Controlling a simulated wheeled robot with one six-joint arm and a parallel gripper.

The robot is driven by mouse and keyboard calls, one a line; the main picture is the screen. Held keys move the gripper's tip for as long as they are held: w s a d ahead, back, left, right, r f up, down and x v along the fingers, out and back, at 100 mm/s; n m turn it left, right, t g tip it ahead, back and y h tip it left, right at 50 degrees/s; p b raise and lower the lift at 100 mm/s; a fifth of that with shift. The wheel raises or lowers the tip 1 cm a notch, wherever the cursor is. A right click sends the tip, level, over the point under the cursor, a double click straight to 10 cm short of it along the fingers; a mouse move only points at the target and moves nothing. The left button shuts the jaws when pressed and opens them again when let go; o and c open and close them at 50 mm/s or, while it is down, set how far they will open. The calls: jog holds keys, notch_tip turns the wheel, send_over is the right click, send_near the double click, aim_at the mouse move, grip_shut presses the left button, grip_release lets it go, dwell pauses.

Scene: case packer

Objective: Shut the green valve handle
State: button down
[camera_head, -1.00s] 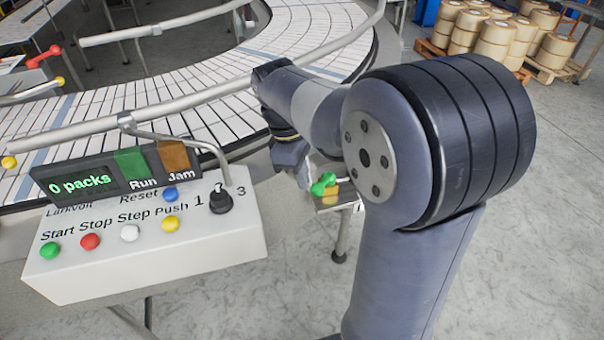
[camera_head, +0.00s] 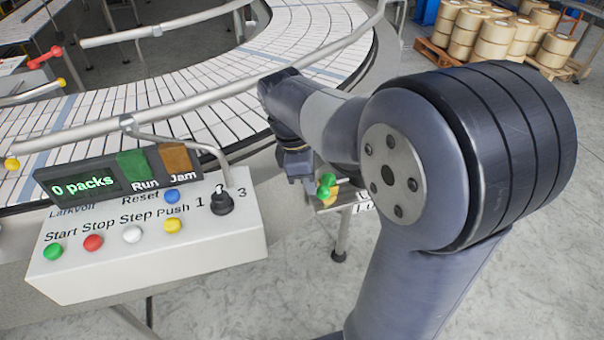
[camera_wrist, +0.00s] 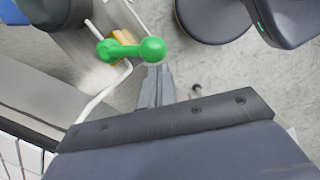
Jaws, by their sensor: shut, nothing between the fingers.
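The green valve handle (camera_head: 326,184) sits low beside the conveyor, right of the control box and partly behind my arm in the head view. In the wrist view the green handle (camera_wrist: 132,50) is a bar with a round knob at its right end, over a yellow-orange base (camera_wrist: 120,45). My gripper (camera_wrist: 157,72) is shut and empty, its tips just below the knob in the picture. In the head view my gripper (camera_head: 308,186) is just left of the handle. I cannot tell whether the tips touch the knob.
The control box (camera_head: 150,245) with buttons and a "0 packs" display stands at left. A curved white conveyor (camera_head: 200,85) with metal guide rails lies behind. Pallets of brown rolls (camera_head: 490,38) stand at back right. The grey floor at right is clear.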

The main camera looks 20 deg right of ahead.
jog(key=s+d+n, duration=0.1)
jog(key=n, duration=0.1)
jog(key=s+d+n+t+p, duration=0.1)
jog(key=n, duration=0.1)
jog(key=shift+d+n+p, duration=0.2)
jog(key=shift+n+p, duration=0.1)
jog(key=shift+s+d, duration=0.25)
jog(key=shift+d, duration=0.15)
dwell(0.3)
jog(key=shift+a+r+p, duration=0.3)
jog(key=shift+a+p, duration=0.1)
jog(key=shift+p, duration=0.25)
send_near(326, 194)
jog(key=s+a+r, duration=0.1)
jog(key=a+r, duration=0.2)
jog(key=a, duration=0.1)
jog(key=shift+d+r, duration=0.15)
jog(key=shift+r, duration=0.25)
jog(key=shift+d, duration=0.1)
